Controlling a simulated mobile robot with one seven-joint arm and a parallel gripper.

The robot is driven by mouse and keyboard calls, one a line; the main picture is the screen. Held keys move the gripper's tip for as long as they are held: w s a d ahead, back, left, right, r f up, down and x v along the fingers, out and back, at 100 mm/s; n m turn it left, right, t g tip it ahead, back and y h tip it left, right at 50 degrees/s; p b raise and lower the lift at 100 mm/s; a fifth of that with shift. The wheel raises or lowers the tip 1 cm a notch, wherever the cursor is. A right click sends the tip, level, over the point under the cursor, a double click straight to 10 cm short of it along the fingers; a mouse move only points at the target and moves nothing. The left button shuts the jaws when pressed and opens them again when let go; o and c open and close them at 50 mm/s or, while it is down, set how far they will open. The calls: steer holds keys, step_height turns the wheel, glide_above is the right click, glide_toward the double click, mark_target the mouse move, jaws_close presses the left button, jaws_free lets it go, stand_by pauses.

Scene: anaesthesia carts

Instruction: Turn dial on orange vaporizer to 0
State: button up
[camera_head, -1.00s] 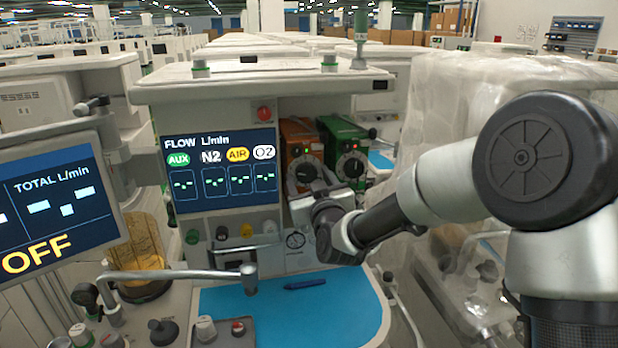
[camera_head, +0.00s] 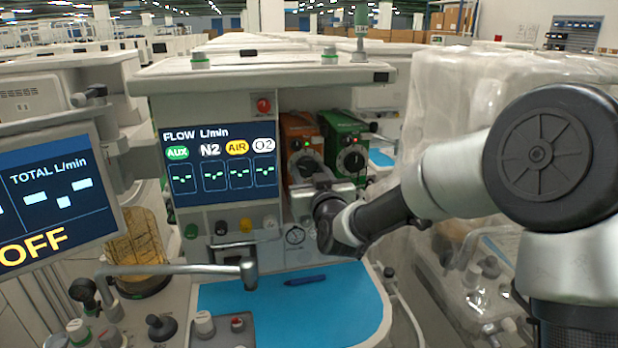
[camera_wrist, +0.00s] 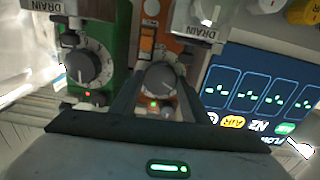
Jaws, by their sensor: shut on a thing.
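The orange vaporizer (camera_head: 296,130) stands in the recess of the anaesthesia cart, right of the flow screen. Its dark round dial (camera_wrist: 160,80) faces me and shows between my fingers in the wrist view. My gripper (camera_wrist: 161,84) is shut on this dial, one finger at each side. In the head view my gripper (camera_head: 313,178) reaches the front of the orange vaporizer from below right and partly covers its dial. The dial's number marks are too small to read, so I cannot tell its setting.
A green vaporizer (camera_head: 338,128) with its own dial (camera_head: 351,161) stands close on the right. The flow screen (camera_head: 222,160) is just left. Below is a blue work surface (camera_head: 325,302) with a pen (camera_head: 305,281). Plastic-wrapped equipment (camera_head: 450,110) stands at the right.

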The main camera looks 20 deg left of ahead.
steer(key=m+b, duration=0.2)
steer(key=b, duration=0.1)
steer(key=shift+f, duration=0.3)
steer(key=m+b, duration=0.4)
steer(key=shift+m+y+b, duration=0.3)
steer(key=shift+m+b, duration=0.05)
steer(key=shift+m, duration=0.05)
steer(key=m+b, duration=0.2)
steer(key=m, duration=0.1)
steer(key=shift+r+b, duration=0.1)
steer(key=shift+b, duration=0.3)
steer(key=shift+r+m+b, duration=0.1)
steer(key=shift+m+b, duration=0.7)
steer(key=shift+m, duration=0.4)
steer(key=o, duration=1.1)
steer(key=shift+c, duration=0.2)
steer(key=shift+r, duration=0.2)
